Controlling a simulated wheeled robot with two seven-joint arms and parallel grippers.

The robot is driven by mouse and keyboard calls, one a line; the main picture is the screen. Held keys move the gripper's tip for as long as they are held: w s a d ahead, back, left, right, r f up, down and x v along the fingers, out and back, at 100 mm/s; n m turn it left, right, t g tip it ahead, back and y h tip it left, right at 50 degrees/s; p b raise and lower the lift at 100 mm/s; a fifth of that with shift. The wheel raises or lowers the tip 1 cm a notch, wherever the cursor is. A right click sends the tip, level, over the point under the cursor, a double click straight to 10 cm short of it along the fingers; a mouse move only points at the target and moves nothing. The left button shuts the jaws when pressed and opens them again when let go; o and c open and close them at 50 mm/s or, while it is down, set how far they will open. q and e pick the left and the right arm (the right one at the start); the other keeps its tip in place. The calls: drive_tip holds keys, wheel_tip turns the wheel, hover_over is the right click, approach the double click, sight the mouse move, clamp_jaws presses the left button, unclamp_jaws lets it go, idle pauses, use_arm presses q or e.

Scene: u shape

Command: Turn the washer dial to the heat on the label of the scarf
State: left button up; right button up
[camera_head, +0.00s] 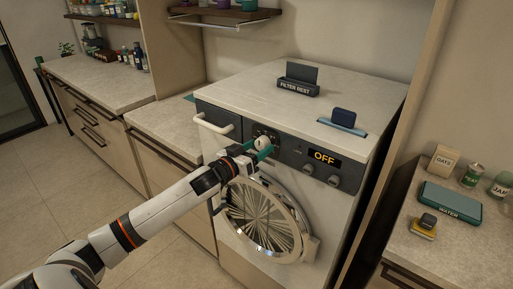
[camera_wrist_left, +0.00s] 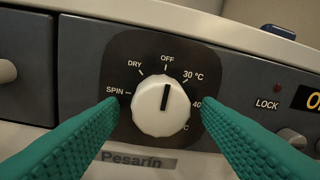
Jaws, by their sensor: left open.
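The white washer dial (camera_wrist_left: 161,108) sits on the dark control panel of the washer (camera_head: 350,90). Its black pointer line stands nearly upright at the OFF mark. Around it I read SPIN, DRY, OFF, 30 °C and part of a 40; a lower °C mark is mostly hidden by my right-hand finger. My left gripper (camera_head: 260,148) is open, with its teal fingers on either side of the dial and a gap showing to each side. The display (camera_head: 324,158) reads OFF. I see neither the scarf nor its label. My right gripper is not in view.
The round washer door (camera_head: 265,218) is below the panel. On top stand a FILTER REST holder (camera_head: 298,84) and a dark blue piece in a light-blue slot (camera_head: 343,118). A counter with a WATER box (camera_head: 450,201) and small containers is at the right.

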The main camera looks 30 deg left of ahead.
use_arm(q)
drive_tip(key=c, duration=1)
drive_tip(key=m+p, duration=0.1)
drive_tip(key=m, duration=0.2)
drive_tip(key=shift+a+r+m+p, duration=0.1)
drive_tip(key=shift+r+m+p, duration=0.05)
drive_tip(key=shift+m+p, duration=0.15)
drive_tip(key=m+p, duration=0.1)
drive_tip(key=m, duration=0.2)
drive_tip(key=shift+m, duration=1)
